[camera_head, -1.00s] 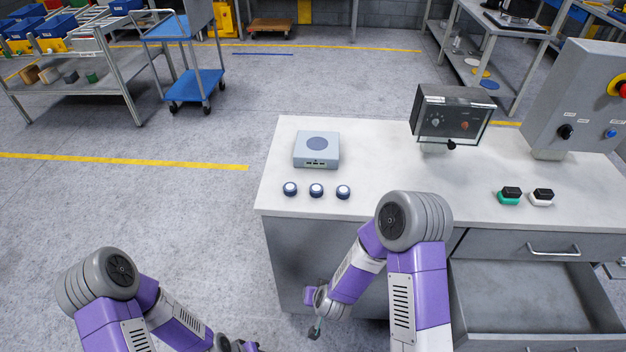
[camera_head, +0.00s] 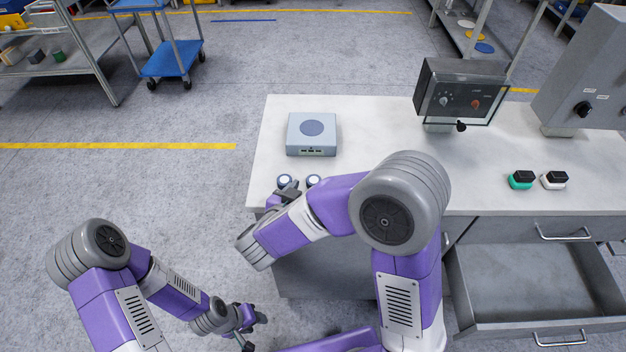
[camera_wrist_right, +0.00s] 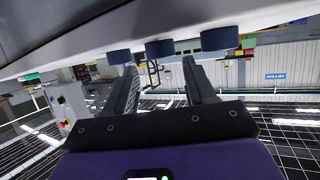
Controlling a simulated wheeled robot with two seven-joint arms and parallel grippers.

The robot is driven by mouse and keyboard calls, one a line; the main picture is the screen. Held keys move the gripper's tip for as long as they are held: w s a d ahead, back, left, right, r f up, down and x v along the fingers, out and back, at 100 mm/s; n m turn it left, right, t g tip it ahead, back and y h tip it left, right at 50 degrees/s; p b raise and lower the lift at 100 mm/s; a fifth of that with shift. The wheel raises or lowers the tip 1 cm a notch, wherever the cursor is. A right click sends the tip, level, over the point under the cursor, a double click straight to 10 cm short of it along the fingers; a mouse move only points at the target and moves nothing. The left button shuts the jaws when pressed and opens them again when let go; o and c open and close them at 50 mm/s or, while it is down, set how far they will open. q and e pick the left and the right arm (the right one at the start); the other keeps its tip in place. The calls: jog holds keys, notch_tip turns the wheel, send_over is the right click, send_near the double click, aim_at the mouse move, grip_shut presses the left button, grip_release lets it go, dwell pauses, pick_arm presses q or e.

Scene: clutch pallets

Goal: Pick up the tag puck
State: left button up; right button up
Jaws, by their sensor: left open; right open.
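Small round dark-blue pucks with pale tops stand near the front edge of the table. In the head view I see the left one (camera_head: 284,180) and the middle one (camera_head: 313,180); the right one is hidden by my right arm. I cannot tell which is the tag puck. The right wrist view appears upside down and shows three pucks, with the middle one (camera_wrist_right: 159,49) lined up between my fingers. My right gripper (camera_wrist_right: 160,68) is open and empty, close to the pucks; it is partly hidden in the head view. My left gripper (camera_head: 256,330) is open and empty, low beside the table.
A grey-blue box with a round dark patch (camera_head: 311,135) stands behind the pucks. A glass-fronted control box (camera_head: 460,95), green (camera_head: 521,180) and white (camera_head: 554,180) blocks with black tops, and a grey panel are further right. A drawer (camera_head: 530,285) hangs open below.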

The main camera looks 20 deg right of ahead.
jog(key=b+x, duration=0.1)
jog(key=x, duration=0.3)
jog(key=shift+f, duration=0.1)
jog(key=shift+w+d+b, duration=0.25)
jog(key=shift+w+b, duration=0.05)
jog(key=shift+w, duration=0.05)
jog(key=c, duration=0.8)
